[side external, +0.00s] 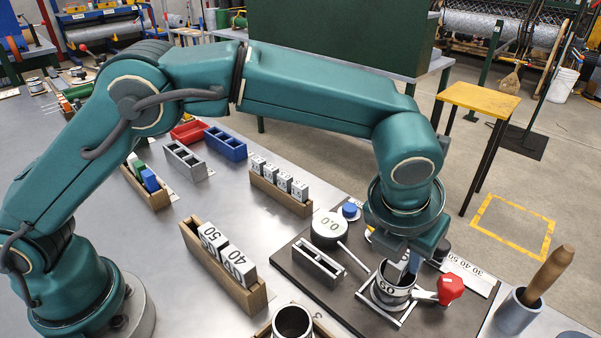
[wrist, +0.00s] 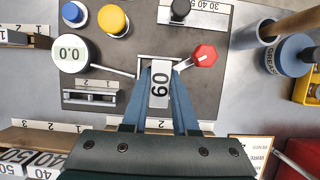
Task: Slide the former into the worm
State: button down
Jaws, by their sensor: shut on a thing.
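My gripper (side external: 402,262) points down over the dark work mat. In the wrist view its blue fingers (wrist: 159,76) are shut on a pale flat former (wrist: 160,92) marked 60. In the side view the worm (side external: 393,292) is a short metal cylinder marked 60, standing in a metal frame beside a red knob. The gripper is right above the worm's mouth. A pale part of the former (side external: 397,268) shows there; how far its lower end is inside is hidden. In the wrist view the former and fingers cover the worm.
The red knob (side external: 450,288) stands close right of the worm. A round 0.0 gauge (side external: 329,228) and slotted metal block (side external: 319,262) are to its left. A wooden rack (side external: 224,270) holds formers 50 and 40. A cup with a wooden handle (side external: 518,312) stands at right.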

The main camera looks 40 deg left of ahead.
jog(key=c, duration=0.6)
grip_release()
jog(key=shift+v, duration=2.6)
